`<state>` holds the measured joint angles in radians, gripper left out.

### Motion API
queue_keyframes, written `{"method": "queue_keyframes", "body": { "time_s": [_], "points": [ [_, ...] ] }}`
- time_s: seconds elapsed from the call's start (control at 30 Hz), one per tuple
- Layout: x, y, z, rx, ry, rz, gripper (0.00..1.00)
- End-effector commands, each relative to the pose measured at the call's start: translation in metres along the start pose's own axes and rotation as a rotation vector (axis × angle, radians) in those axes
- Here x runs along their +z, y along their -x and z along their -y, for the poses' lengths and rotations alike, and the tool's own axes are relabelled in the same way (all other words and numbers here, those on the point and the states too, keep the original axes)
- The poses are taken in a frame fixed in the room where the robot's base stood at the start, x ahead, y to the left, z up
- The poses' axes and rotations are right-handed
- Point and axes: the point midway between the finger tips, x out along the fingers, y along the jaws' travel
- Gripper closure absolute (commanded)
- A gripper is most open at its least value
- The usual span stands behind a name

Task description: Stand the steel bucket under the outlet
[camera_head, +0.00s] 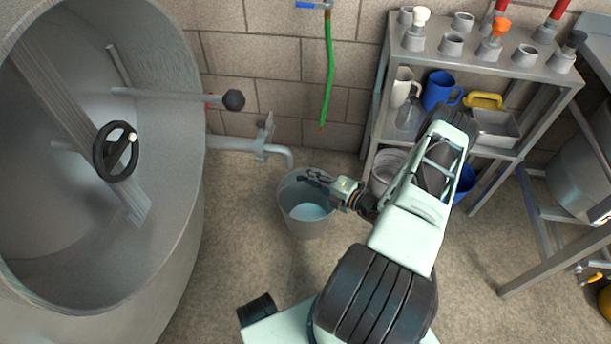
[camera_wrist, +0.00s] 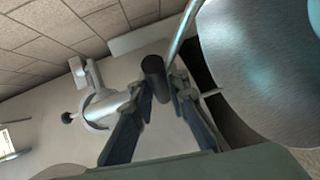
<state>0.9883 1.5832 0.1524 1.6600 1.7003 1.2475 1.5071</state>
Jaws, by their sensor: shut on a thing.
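The steel bucket (camera_head: 289,221) is upright in front of the wall, its inside pale blue at the bottom. Whether it touches the floor I cannot tell. The outlet (camera_head: 282,151) is a grey pipe from the big tank, bent down at its end; in the head view its mouth shows right beside the bucket's back rim. My gripper (camera_head: 317,179) is at the bucket's upper right, shut on its handle. In the wrist view, my gripper (camera_wrist: 163,90) has a dark handle grip (camera_wrist: 153,68) between its fingers, with the bucket (camera_wrist: 265,65) at right.
A green hose (camera_head: 329,75) hangs on the wall. A grey shelf (camera_head: 540,72) with jugs and bottles stands at right. Floor left of the bucket is clear.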

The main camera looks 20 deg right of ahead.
Motion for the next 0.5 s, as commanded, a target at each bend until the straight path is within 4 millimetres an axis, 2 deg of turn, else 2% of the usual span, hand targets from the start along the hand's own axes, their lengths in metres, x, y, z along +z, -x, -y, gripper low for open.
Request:
{"method": "queue_keyframes", "body": {
  "time_s": [0.5],
  "points": [
    [0.003,-0.011,0.05,0.005,0.002,-0.001,1.0]
  ]
}}
